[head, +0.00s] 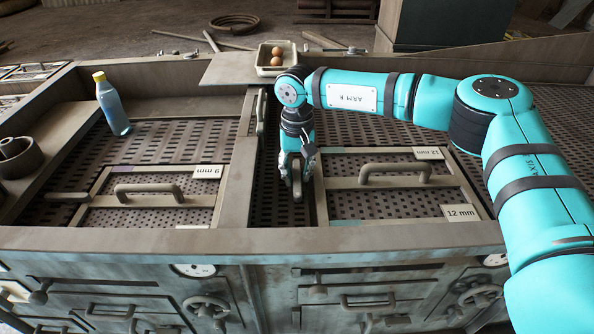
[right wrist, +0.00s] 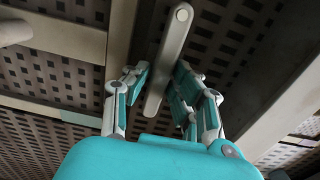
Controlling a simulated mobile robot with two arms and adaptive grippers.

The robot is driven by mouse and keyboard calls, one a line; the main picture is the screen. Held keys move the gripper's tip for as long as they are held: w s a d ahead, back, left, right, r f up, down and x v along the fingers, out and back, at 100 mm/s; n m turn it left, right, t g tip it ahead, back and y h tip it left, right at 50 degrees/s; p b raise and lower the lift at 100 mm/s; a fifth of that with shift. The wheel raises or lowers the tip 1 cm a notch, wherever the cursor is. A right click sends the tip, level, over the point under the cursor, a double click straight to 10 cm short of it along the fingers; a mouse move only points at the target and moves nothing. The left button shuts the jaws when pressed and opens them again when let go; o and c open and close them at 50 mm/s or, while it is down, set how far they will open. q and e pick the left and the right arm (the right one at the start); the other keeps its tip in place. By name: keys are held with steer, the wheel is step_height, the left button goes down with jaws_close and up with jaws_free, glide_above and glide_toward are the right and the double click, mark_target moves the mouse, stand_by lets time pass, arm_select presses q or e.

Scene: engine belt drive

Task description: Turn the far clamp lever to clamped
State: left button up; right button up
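A pale bar-shaped lever (right wrist: 168,62) with a rounded end lies between the fingers of my right gripper (right wrist: 160,92) in the right wrist view. The fingers are apart on either side of it, with gaps visible; I cannot tell whether either touches it. In the head view my right gripper (head: 298,172) points down into the slot beside the 12 mm panel, largely covering that lever. Another lever (head: 261,116) lies lengthwise on the divider, farther back and left. A third lever (head: 67,197) lies crosswise at the left panel. Which is clamped is unclear. My left gripper is out of view.
The 12 mm panel's handle (head: 405,173) stands just right of my gripper. The 9 mm panel's handle (head: 148,190) is left, beyond the raised divider. A blue bottle (head: 112,105) stands back left. A tray (head: 264,67) with brown eggs sits behind my arm.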

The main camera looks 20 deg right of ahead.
jaws_close()
steer(key=m+b, duration=0.2)
steer(key=m, duration=0.1)
steer(key=shift+f+b, duration=0.15)
steer(key=shift+b, duration=0.2)
steer(key=m+b, duration=0.2)
steer(key=m, duration=0.2)
steer(key=shift+d+m+b, duration=0.15)
steer(key=shift+m+b, duration=0.15)
steer(key=shift+m, duration=0.1)
steer(key=m+b, duration=0.2)
steer(key=m, duration=0.3)
steer(key=shift+s, duration=0.2)
steer(key=shift+s+r+m+b, duration=0.1)
steer(key=shift+m+b, duration=0.3)
steer(key=shift+m, duration=0.85)
steer(key=shift+s+r+m+b, duration=0.1)
steer(key=shift+m+b, duration=0.3)
steer(key=shift+m, duration=0.85)
